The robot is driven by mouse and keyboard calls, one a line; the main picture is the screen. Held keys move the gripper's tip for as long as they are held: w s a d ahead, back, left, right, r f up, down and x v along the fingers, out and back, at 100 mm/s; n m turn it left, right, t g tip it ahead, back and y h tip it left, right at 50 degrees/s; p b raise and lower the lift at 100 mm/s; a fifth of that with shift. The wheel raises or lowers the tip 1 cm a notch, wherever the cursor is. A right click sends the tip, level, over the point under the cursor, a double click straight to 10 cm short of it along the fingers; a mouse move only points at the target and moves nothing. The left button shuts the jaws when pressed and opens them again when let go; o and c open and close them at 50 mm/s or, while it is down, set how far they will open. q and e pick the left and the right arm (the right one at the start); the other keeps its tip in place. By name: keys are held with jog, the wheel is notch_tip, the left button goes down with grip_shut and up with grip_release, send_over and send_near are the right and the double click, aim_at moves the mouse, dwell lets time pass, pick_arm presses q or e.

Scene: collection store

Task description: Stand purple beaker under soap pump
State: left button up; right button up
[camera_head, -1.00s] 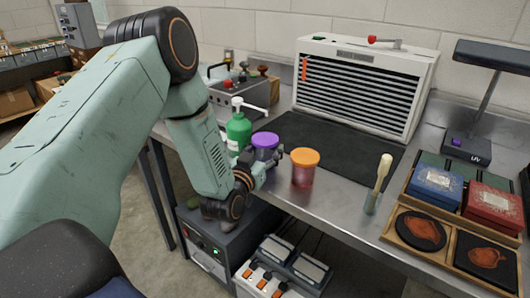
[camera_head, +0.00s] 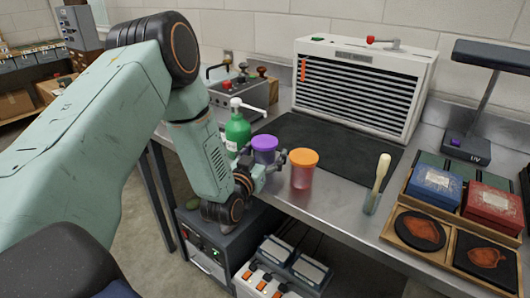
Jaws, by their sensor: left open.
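The purple beaker (camera_head: 264,156), with a bright purple top, stands upright at the near edge of the dark mat, just right of the green soap pump bottle (camera_head: 237,133). The pump's white spout (camera_head: 252,107) points right, and its tip shows above the beaker in the picture; I cannot tell whether they line up in depth. My left gripper (camera_head: 271,162) is open low at the beaker's near side, with its fingers close around the beaker's lower part. The gripper hides the beaker's base, and contact is unclear. My right gripper is not in view.
An orange-topped red beaker (camera_head: 302,174) stands close to the right of my left gripper. A brush in a small holder (camera_head: 372,201) and a wooden tray (camera_head: 396,231) are farther right. A slatted white cabinet (camera_head: 362,82) stands behind the bare dark mat (camera_head: 335,145).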

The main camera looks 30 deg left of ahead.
pick_arm(q)
jog(key=shift+r, duration=0.15)
jog(key=shift+s, duration=0.2)
jog(key=s+d+p, duration=0.1)
jog(key=s+d, duration=0.1)
jog(key=s, duration=0.9)
jog(key=shift+s, duration=0.2)
